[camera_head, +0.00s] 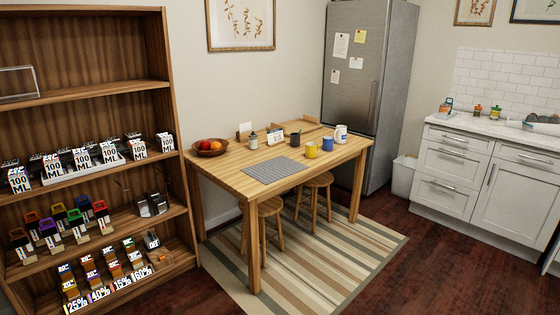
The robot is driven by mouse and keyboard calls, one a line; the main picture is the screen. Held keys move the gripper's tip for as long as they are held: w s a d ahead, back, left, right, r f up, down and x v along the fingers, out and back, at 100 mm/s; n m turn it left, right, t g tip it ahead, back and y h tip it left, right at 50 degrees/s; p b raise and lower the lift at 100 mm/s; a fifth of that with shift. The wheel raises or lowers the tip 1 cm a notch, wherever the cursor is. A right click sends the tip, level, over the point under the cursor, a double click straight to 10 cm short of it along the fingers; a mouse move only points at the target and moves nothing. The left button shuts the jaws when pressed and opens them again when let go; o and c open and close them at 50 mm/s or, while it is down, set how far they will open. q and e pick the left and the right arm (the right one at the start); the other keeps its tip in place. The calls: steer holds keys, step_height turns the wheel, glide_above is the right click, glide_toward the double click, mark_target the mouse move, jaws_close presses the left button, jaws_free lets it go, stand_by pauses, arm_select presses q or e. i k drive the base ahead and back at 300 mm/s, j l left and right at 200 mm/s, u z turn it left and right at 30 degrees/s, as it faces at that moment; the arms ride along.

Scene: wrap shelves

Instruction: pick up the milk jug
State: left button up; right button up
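A small white container with a dark blue marking (341,134) stands upright at the right end of the wooden table (225,168). It looks most like the milk jug, but it is too small to be sure. A blue mug (327,144) stands just left of it, and a yellow mug (311,150) stands further left. Neither of my grippers is in view.
A grey mat (274,169) and a fruit bowl (211,148) are on the table. Stools (314,180) stand under it on a striped rug (340,258). Floor at lower right is clear.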

mark_target(341, 132)
steer(key=i+j+z, duration=0.2)
steer(key=i, duration=0.25)
steer(key=i+j+z, duration=0.2)
steer(key=i, duration=0.3)
